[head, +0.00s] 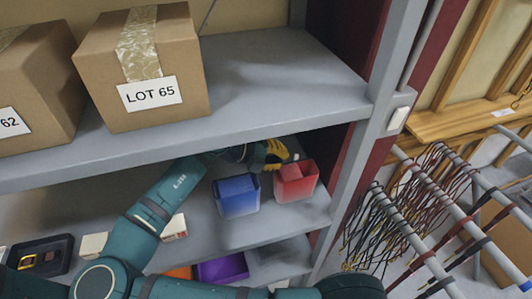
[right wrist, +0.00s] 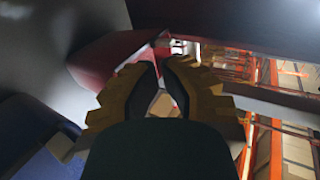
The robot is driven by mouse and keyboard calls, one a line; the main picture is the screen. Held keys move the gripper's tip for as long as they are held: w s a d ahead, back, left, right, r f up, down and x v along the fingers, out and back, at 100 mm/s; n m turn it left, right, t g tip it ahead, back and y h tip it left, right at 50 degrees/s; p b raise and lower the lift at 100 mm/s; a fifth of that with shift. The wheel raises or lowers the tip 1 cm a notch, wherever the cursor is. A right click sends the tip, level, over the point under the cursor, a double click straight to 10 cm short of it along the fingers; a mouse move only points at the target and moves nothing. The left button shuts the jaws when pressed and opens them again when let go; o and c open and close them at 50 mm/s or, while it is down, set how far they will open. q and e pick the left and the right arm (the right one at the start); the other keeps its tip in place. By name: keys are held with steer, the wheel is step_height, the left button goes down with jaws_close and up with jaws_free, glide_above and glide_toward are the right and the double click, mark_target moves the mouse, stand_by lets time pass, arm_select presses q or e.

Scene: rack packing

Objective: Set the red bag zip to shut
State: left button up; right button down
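A red bag (head: 296,182) stands on the middle shelf near its right end. Its top looks open, with a pale bit at the rim; I cannot make out the zip's state. My right gripper (head: 279,152) has yellow fingers and is just behind the bag's upper left rim. In the right wrist view, the red bag (right wrist: 105,57) lies beyond and left of my right gripper (right wrist: 161,64). Its fingertips are close together with a narrow gap, red and pale surfaces showing past them. I cannot tell whether they grip the zip pull. My left gripper is not in view.
A blue bag (head: 237,195) stands just left of the red one. The upper shelf (head: 270,85), with a LOT 65 carton (head: 150,70), hangs above my right arm. A rack post (head: 365,150) closes off the right. A purple bin (head: 222,268) sits lower down.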

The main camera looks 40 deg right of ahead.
mark_target(296, 158)
steer(key=x, duration=0.3)
stand_by(0.4)
steer(key=d, duration=0.2)
steer(key=s+d+b, duration=0.1)
steer(key=d, duration=0.1)
steer(key=shift+s, duration=0.2)
